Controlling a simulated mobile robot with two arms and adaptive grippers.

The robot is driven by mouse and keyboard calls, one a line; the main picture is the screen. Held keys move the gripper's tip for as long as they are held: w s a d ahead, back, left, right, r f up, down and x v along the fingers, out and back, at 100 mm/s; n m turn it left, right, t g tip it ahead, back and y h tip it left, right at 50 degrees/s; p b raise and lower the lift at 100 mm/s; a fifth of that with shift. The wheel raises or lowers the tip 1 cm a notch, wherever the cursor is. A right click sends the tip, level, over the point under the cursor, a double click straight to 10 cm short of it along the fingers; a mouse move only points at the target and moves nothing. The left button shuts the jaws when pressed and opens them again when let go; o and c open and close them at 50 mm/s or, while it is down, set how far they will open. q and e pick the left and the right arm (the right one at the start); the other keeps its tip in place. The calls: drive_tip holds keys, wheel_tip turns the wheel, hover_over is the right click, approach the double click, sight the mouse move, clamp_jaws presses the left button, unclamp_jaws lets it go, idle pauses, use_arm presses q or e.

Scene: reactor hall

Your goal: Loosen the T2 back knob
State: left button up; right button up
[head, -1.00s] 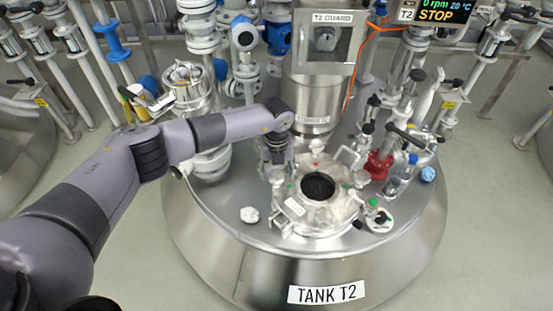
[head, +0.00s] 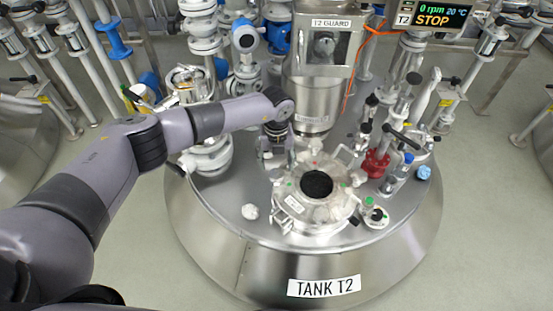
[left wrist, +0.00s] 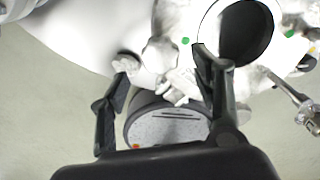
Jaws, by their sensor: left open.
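The T2 manway (head: 284,196) is a round steel fitting with a dark opening, on top of the tank marked TANK T2. White knobs and clamps sit around its rim. A pale knob (head: 317,149) shows at its back edge, close to the guard column; its details are too small to tell. My left gripper (head: 273,157) hangs at the manway's back left, partly hidden by its own wrist. In the left wrist view the left gripper (left wrist: 160,75) has its fingers wide apart, with a white knob (left wrist: 180,88) between them in the picture; contact cannot be told. My right gripper is not in view.
The T2 guard box (head: 330,45) and its column stand right behind the manway. A red valve (head: 376,163) and several fittings crowd the right side. A loose white piece (head: 250,211) lies on the tank top at front left. A small round port (head: 377,216) is at front right.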

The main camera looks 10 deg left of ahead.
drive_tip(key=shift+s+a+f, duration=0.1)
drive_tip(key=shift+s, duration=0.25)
